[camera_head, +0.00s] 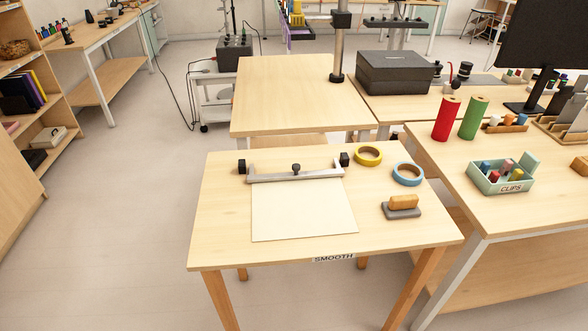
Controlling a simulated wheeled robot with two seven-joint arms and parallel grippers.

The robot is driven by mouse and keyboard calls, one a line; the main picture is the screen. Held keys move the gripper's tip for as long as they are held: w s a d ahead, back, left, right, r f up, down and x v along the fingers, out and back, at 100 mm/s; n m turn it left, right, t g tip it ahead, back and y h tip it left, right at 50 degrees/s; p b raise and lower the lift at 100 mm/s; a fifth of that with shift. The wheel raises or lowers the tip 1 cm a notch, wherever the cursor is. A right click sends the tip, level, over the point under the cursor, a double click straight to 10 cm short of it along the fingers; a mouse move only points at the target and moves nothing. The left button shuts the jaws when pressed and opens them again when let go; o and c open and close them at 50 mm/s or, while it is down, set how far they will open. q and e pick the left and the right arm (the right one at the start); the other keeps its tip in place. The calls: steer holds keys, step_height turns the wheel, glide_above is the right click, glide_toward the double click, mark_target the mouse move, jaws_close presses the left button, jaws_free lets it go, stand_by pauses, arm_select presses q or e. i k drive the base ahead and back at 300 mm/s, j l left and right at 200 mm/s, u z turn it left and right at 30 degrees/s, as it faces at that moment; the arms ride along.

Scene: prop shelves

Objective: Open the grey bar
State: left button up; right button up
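The grey bar (310,176) lies across the far edge of a cream sheet (300,212) on a small wooden table (222,222). The bar has a small black knob (296,168) at its middle. A black block stands near each end, one at the left (241,166) and one at the right (344,159), with a short grey arm from the bar beside each. The bar looks down against the sheet; I cannot tell if it touches. Neither of my grippers shows in the head view.
A yellow tape roll (368,156), a blue tape roll (408,174) and a wooden-topped grey block (402,206) sit right of the sheet. A "SMOOTH" label (334,258) marks the front edge. A clips tray (502,180) stands on the right table. Floor at left is clear.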

mark_target(337, 172)
steer(key=i+j+z, duration=0.15)
steer(key=j+z, duration=0.85)
steer(key=j, duration=0.1)
